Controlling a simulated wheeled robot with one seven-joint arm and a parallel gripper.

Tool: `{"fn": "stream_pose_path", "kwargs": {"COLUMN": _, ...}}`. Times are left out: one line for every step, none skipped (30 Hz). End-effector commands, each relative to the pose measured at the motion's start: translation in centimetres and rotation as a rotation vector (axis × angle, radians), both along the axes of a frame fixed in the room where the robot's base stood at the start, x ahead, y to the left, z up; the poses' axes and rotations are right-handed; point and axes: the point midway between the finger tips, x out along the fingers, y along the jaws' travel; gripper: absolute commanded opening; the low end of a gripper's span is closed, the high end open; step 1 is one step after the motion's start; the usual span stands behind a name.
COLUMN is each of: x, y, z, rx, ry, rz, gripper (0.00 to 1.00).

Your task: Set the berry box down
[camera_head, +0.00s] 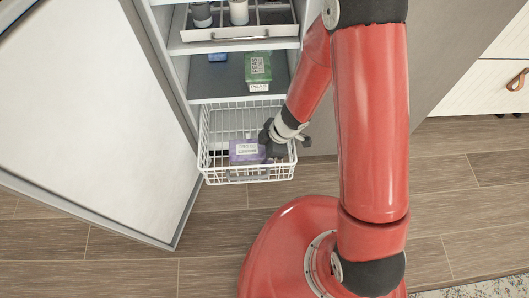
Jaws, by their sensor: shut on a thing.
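The berry box appears to be the purple box with a white label (246,151). It is inside the white wire basket (205,170), in the basket's front part. My gripper (268,145) reaches into the basket from the right and is shut on the right end of the purple box. The fingertips are dark and partly hidden by the wrist. I cannot tell whether the box touches the basket floor.
The open freezer door (90,110) stands to the left. Above the basket, a shelf (215,85) holds a green peas box (258,67) and a small blue item (217,57). A higher drawer (240,37) holds containers. The basket's back left is empty.

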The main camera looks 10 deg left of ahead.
Motion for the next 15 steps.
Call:
{"fn": "stream_pose_path", "kwargs": {"x": 0.01, "y": 0.02, "z": 0.19, "rx": 0.000, "ry": 0.000, "rz": 0.000, "gripper": 0.36}}
{"fn": "stream_pose_path", "kwargs": {"x": 0.01, "y": 0.02, "z": 0.20, "rx": 0.000, "ry": 0.000, "rz": 0.000, "gripper": 0.36}}
{"fn": "stream_pose_path", "kwargs": {"x": 0.01, "y": 0.02, "z": 0.21, "rx": 0.000, "ry": 0.000, "rz": 0.000, "gripper": 0.36}}
{"fn": "stream_pose_path", "kwargs": {"x": 0.00, "y": 0.03, "z": 0.20, "rx": 0.000, "ry": 0.000, "rz": 0.000, "gripper": 0.36}}
{"fn": "stream_pose_path", "kwargs": {"x": 0.00, "y": 0.02, "z": 0.18, "rx": 0.000, "ry": 0.000, "rz": 0.000, "gripper": 0.36}}
{"fn": "stream_pose_path", "kwargs": {"x": 0.01, "y": 0.02, "z": 0.08, "rx": 0.000, "ry": 0.000, "rz": 0.000, "gripper": 0.36}}
{"fn": "stream_pose_path", "kwargs": {"x": 0.00, "y": 0.02, "z": -0.02, "rx": 0.000, "ry": 0.000, "rz": 0.000, "gripper": 0.36}}
{"fn": "stream_pose_path", "kwargs": {"x": 0.00, "y": 0.02, "z": -0.14, "rx": 0.001, "ry": 0.000, "rz": 0.000, "gripper": 0.36}}
{"fn": "stream_pose_path", "kwargs": {"x": 0.00, "y": 0.01, "z": -0.04, "rx": 0.000, "ry": 0.000, "rz": 0.000, "gripper": 0.72}}
{"fn": "stream_pose_path", "kwargs": {"x": 0.00, "y": 0.01, "z": -0.04, "rx": 0.000, "ry": 0.000, "rz": 0.000, "gripper": 0.76}}
{"fn": "stream_pose_path", "kwargs": {"x": 0.00, "y": 0.01, "z": -0.04, "rx": 0.000, "ry": 0.000, "rz": 0.000, "gripper": 0.80}}
{"fn": "stream_pose_path", "kwargs": {"x": 0.00, "y": 0.01, "z": -0.04, "rx": 0.000, "ry": 0.000, "rz": 0.000, "gripper": 0.85}}
{"fn": "stream_pose_path", "kwargs": {"x": 0.00, "y": 0.01, "z": -0.04, "rx": 0.000, "ry": 0.000, "rz": 0.000, "gripper": 0.89}}
{"fn": "stream_pose_path", "kwargs": {"x": 0.00, "y": 0.01, "z": -0.04, "rx": 0.000, "ry": 0.000, "rz": 0.000, "gripper": 0.89}}
{"fn": "stream_pose_path", "kwargs": {"x": 0.00, "y": 0.01, "z": -0.04, "rx": 0.000, "ry": 0.000, "rz": 0.000, "gripper": 0.89}}
